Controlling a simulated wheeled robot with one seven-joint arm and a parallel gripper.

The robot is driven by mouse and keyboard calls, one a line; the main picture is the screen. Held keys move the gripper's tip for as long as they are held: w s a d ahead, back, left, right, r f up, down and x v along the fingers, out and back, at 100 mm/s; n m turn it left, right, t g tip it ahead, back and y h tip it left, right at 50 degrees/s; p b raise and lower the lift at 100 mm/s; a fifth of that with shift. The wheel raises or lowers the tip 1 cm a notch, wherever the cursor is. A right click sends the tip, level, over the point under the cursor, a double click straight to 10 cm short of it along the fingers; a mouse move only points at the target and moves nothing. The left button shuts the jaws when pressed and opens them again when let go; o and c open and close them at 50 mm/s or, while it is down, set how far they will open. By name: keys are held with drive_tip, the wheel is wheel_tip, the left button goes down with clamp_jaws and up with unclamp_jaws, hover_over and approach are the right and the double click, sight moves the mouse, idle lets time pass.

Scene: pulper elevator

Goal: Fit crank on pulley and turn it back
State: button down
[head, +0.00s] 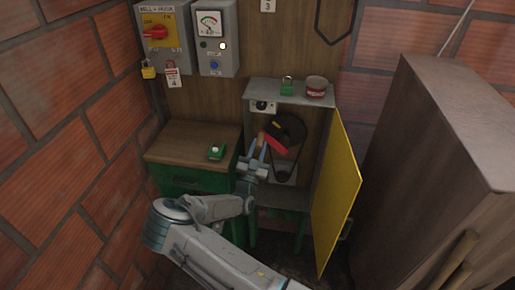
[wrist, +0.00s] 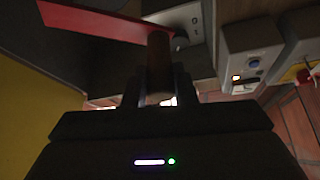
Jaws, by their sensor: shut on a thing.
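The red crank (head: 275,146) is in front of the open cabinet; its red arm also shows in the wrist view (wrist: 95,21). My gripper (head: 258,147) is shut on the crank's brown wooden handle (wrist: 158,68). The dark pulley (head: 292,128) is inside the cabinet, with a belt running down from it. The crank's red arm overlaps the pulley's lower left in the head view. I cannot tell whether the crank sits on the pulley's shaft, because that end is hidden.
The cabinet's yellow door (head: 338,195) stands open on the right. A large wooden cabinet (head: 440,170) blocks the right.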

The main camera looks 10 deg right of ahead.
drive_tip(key=shift+s+r, duration=0.1)
drive_tip(key=shift+s, duration=0.05)
idle(0.4)
drive_tip(key=shift+s+a+p, duration=0.2)
drive_tip(key=shift+s+p, duration=0.1)
drive_tip(key=shift+s, duration=0.25)
drive_tip(key=shift+s+a, duration=0.2)
drive_tip(key=shift+s, duration=0.35)
drive_tip(key=shift+p, duration=0.3)
drive_tip(key=shift+s+a, duration=0.3)
drive_tip(key=shift+s, duration=0.5)
drive_tip(key=shift+s+a+p, duration=0.2)
drive_tip(key=shift+s+p, duration=0.15)
drive_tip(key=shift+s, duration=0.25)
drive_tip(key=shift+s+a+p, duration=0.15)
drive_tip(key=shift+s+p, duration=0.15)
drive_tip(key=shift+s, duration=0.3)
